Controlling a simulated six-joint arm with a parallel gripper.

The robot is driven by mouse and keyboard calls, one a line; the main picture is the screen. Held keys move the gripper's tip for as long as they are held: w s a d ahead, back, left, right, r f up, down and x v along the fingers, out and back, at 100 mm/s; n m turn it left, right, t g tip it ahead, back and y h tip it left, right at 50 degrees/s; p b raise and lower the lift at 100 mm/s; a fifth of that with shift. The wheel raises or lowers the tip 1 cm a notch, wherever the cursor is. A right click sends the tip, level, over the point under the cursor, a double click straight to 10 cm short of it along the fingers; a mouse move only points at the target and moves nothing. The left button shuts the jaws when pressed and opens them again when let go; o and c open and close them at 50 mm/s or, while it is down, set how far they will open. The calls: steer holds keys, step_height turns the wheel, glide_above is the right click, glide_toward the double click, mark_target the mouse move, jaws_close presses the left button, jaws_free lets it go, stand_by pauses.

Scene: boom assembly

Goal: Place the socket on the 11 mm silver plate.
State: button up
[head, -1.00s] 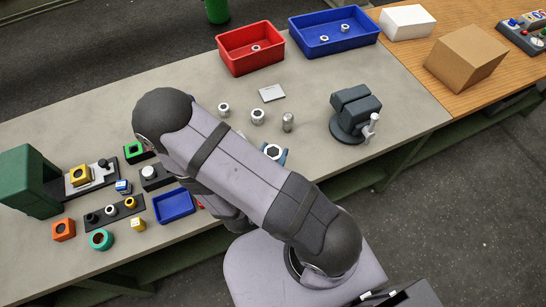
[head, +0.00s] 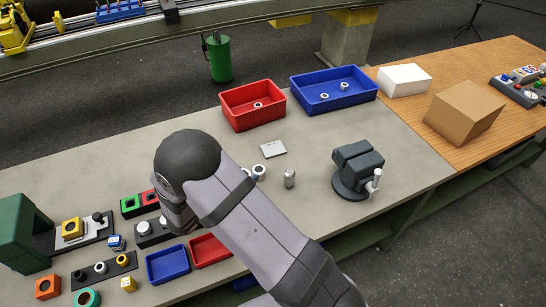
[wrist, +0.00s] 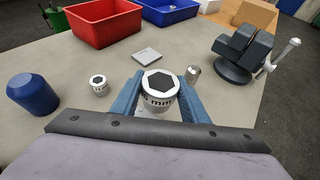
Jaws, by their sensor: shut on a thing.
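My gripper (wrist: 158,100) has its two blue fingers shut on a silver socket (wrist: 160,84) with a dark hexagonal opening. "mm" lettering shows on its side, but I cannot read the number surely. The silver plate (wrist: 147,56) lies flat on the table beyond the held socket; it also shows in the head view (head: 273,148). Its marking is too small to read. Another socket (wrist: 99,85) stands to the left, apart from the fingers. In the head view my arm hides most of the gripper. I cannot tell whether the held socket touches the table.
A small metal cylinder (wrist: 194,71) stands right of the held socket. A dark vise (head: 357,172) is farther right. A red bin (head: 253,106) and a blue bin (head: 333,90) are behind the plate. A dark blue cylinder (wrist: 33,93) stands at the left.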

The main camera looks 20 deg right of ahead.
steer(key=w+d+f+b, duration=0.3)
steer(key=w+f+b, duration=0.1)
steer(key=w+b, duration=0.25)
step_height(320, 180, up, 4)
steer(key=b, duration=1.3)
glide_above(273, 148)
steer(key=shift+t, duration=0.3)
steer(key=shift+f, duration=4.8)
steer(key=shift+b, duration=0.3)
steer(key=shift+f, duration=0.2)
steer(key=o, duration=1.2)
steer(key=shift+s, duration=0.1)
steer(key=shift+r, duration=0.1)
